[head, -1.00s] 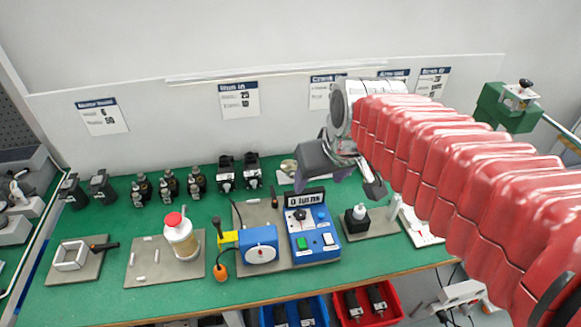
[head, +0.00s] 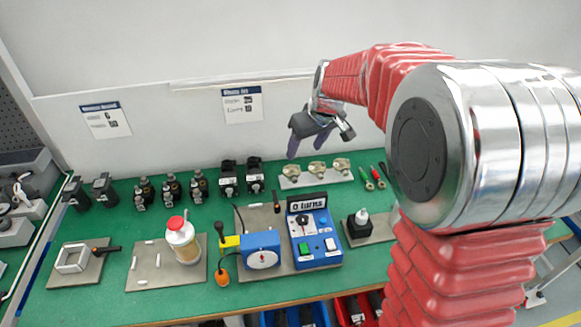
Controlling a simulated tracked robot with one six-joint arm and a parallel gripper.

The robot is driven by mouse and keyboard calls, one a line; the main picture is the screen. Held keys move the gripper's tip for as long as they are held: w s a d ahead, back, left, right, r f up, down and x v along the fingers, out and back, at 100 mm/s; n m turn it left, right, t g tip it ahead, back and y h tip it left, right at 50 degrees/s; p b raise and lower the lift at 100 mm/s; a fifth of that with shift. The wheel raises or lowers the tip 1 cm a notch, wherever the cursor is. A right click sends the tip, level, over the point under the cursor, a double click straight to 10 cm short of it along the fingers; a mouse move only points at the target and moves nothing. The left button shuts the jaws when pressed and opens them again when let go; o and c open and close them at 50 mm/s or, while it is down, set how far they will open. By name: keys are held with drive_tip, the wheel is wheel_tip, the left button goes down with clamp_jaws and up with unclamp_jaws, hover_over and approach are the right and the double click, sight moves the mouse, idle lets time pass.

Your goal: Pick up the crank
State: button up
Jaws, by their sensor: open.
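I cannot tell for sure which part is the crank. A black handle (head: 219,228) stands upright at the left of the blue dial box (head: 261,249), by its yellow piece. A small dark rod (head: 276,201) stands or lies on the grey plate behind that box. My gripper (head: 320,140) is open and empty, high in front of the back wall, well above and behind these parts.
A blue box (head: 314,236) with a "0 turns" display stands right of the dial box. A white bottle with a red cap (head: 182,238) stands left. Several dark parts (head: 171,188) line the back. My arm hides the bench's right side.

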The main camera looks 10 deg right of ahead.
drive_tip(key=w+d+f, duration=0.1)
drive_tip(key=w+f, duration=0.4)
drive_tip(key=w, duration=0.1)
drive_tip(key=shift+w+f+n, duration=0.2)
drive_tip(key=shift+f+n, duration=0.1)
drive_tip(key=shift+f, duration=0.1)
drive_tip(key=shift+d, duration=0.1)
hover_over(293, 171)
drive_tip(key=s, duration=0.3)
wheel_tip(293, 171, down, 8)
drive_tip(key=shift+w+d, duration=0.25)
drive_tip(key=shift+d, duration=0.2)
drive_tip(key=shift+x, duration=2.6)
drive_tip(key=shift+c, duration=0.4)
drive_tip(key=shift+r, duration=0.1)
drive_tip(key=c, duration=0.8)
